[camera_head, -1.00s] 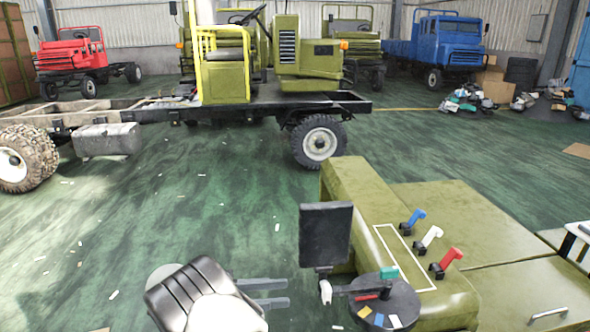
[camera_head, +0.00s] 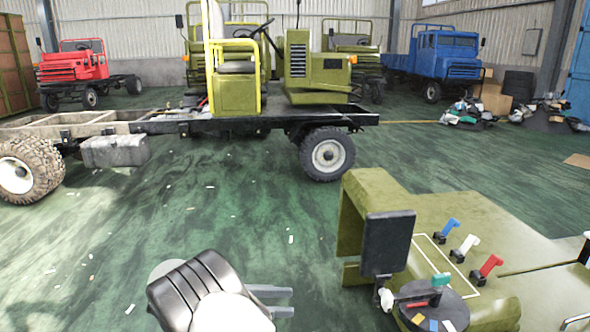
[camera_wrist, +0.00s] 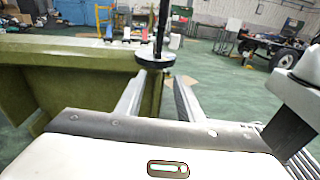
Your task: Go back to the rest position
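My gripper (camera_head: 290,301) is low in the head view, left of the olive-green cabin part (camera_head: 375,185) and clear of it. In the wrist view my gripper (camera_wrist: 158,85) shows two metal fingers apart with nothing held between them. Beyond the fingertips is a dark round disc (camera_wrist: 156,60) on a post, beside the green panel (camera_wrist: 60,80). In the head view a blue lever (camera_head: 449,229), a white lever (camera_head: 467,246) and a red lever (camera_head: 489,266) stand upright or tilted on the green top. The disc with coloured patches (camera_head: 450,305) is below them.
A black upright pad (camera_head: 388,242) stands at the green part's left edge. A truck chassis (camera_head: 190,125) with a front wheel (camera_head: 327,154) crosses the background. A red truck (camera_head: 72,65) and a blue truck (camera_head: 447,55) stand farther back. Open green floor lies left of my gripper.

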